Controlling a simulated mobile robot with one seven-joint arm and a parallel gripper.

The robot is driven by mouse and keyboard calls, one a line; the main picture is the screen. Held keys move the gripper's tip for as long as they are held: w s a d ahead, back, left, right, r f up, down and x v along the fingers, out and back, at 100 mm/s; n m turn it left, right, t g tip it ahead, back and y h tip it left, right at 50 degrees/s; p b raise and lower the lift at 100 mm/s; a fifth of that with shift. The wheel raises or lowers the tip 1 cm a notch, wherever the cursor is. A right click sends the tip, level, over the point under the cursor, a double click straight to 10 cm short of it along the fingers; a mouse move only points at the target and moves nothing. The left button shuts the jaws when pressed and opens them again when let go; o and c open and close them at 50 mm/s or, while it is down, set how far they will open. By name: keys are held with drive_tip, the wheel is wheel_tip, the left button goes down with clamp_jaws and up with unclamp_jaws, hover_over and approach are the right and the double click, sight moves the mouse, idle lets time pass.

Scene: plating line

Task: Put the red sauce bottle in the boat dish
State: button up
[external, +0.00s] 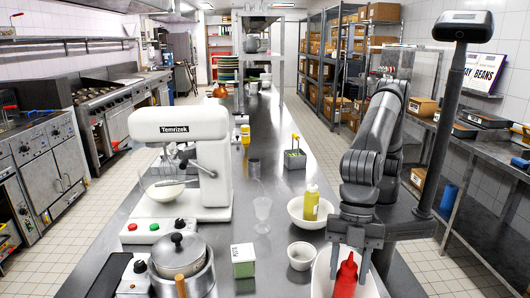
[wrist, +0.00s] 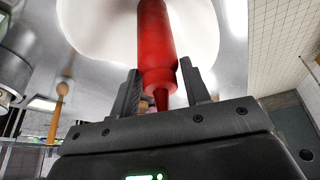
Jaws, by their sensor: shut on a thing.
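The red sauce bottle (external: 346,277) is upright, nozzle up, at the bottom right of the external view. My gripper (external: 349,266) points down with a finger on each side of it and is shut on it. In the wrist view the red bottle (wrist: 157,40) is between the fingers (wrist: 160,75), nozzle towards the palm. The white boat dish (external: 321,272) is around and below the bottle; its white inside shows in the wrist view (wrist: 95,25). The bottle's base is out of frame, so I cannot tell whether it touches the dish.
A small white cup (external: 301,256), a green box (external: 243,262), a glass (external: 262,212) and a steel pot (external: 181,258) stand to the left. A white mixer (external: 190,165) is farther left.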

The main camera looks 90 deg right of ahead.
drive_tip(key=shift+f, duration=0.6)
drive_tip(key=o, duration=1.4)
drive_tip(key=shift+c, duration=0.2)
drive_tip(key=shift+r, duration=0.45)
drive_tip(key=v, duration=1.2)
drive_tip(key=shift+d, duration=0.15)
